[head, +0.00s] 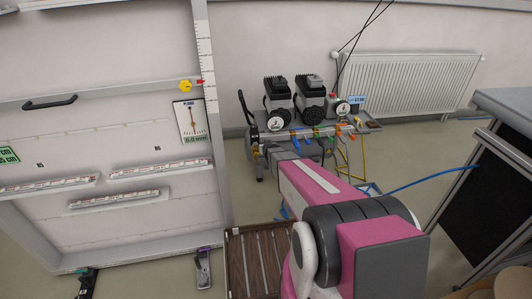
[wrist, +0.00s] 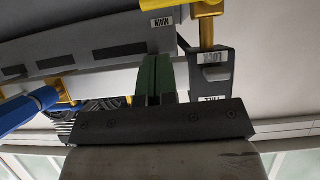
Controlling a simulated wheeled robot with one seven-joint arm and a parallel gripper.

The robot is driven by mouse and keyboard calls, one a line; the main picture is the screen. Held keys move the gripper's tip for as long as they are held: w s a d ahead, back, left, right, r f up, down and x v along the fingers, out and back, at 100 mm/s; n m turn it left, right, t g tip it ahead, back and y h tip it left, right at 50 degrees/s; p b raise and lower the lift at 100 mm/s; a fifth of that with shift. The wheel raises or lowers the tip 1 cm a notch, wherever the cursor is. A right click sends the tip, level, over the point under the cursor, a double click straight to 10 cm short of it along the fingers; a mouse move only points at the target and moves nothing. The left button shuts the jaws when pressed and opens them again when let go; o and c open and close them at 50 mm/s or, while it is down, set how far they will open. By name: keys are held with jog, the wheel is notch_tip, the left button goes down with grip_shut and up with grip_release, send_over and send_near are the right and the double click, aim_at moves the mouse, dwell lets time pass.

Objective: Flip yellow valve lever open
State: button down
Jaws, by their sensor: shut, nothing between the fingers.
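A bright yellow lever-like part (wrist: 207,9) shows at the top right of the wrist view, cut by the frame edge, above a brass-coloured post (wrist: 206,34). My gripper (wrist: 160,78) is at the middle of the wrist view, its green fingers shut together and empty. The fingertips lie left of and below the yellow part in the picture, with a visible gap. In the head view my pink arm reaches to the compressor bench and hides the gripper; a small yellow piece (head: 357,121) shows there.
A grey rail with a MAIN label (wrist: 110,50) is close behind the fingers. A blue lever (wrist: 28,108) is at left. A blue hose (head: 430,181) crosses to the right-hand cabinet.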

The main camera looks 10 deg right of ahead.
jog(key=shift+w+f, duration=0.25)
jog(key=shift+f, duration=0.4)
jog(key=shift+w+f, duration=0.2)
jog(key=shift+f, duration=0.4)
jog(key=shift+w+f, duration=0.25)
jog(key=shift+f, duration=0.4)
jog(key=shift+f, duration=0.15)
